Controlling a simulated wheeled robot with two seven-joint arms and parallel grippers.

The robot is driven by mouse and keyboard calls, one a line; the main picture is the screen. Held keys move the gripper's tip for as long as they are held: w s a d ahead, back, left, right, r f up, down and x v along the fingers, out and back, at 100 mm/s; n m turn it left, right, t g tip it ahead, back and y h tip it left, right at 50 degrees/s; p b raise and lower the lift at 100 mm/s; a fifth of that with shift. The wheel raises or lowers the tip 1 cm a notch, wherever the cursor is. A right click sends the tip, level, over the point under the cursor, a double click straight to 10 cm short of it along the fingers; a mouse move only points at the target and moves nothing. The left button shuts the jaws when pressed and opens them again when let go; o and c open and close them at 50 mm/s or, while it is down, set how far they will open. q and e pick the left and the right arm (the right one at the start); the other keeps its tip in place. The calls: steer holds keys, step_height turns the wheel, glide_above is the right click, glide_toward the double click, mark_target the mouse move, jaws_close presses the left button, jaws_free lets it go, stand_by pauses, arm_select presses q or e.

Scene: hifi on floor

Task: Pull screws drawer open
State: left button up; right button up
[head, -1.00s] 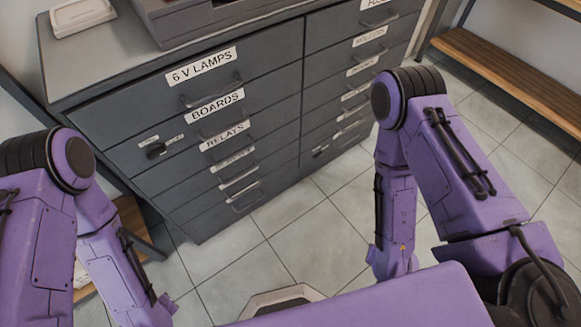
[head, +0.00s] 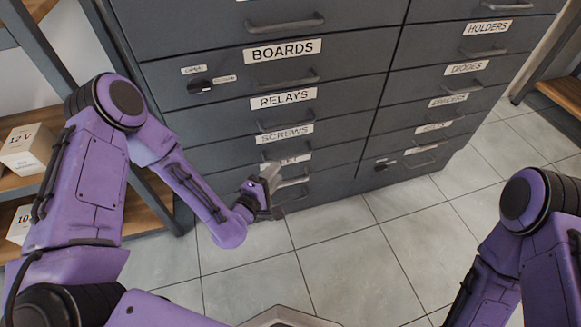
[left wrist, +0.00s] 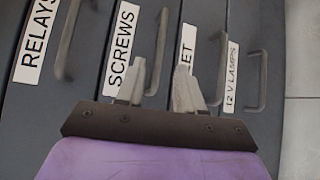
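The screws drawer is a dark grey cabinet front with a white SCREWS label (head: 285,134). It sits below the RELAYS drawer and looks shut, flush with its neighbours. Its handle (left wrist: 161,52) is a dark bar beside the label in the left wrist view. My left gripper (head: 280,170) is in front of the lower left drawers, partly hiding the label below. In the left wrist view its fingers (left wrist: 160,82) are apart, with the screws handle lined up between their tips. I cannot tell whether they touch it. My right gripper is out of view; only its arm shows at lower right.
The BOARDS drawer (head: 283,50) and RELAYS drawer (head: 283,98) are above. The 12 V LAMPS label (left wrist: 230,75) lies beyond the fingers. Wooden shelves with a white box (head: 28,148) stand at left. The tiled floor (head: 350,250) in front is clear.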

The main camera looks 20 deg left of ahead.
mark_target(288, 158)
arm_select(q)
steer(key=b+x, duration=0.1)
steer(key=x, duration=0.8)
steer(key=shift+w+d, duration=0.15)
steer(key=shift+w, duration=0.05)
jaws_close()
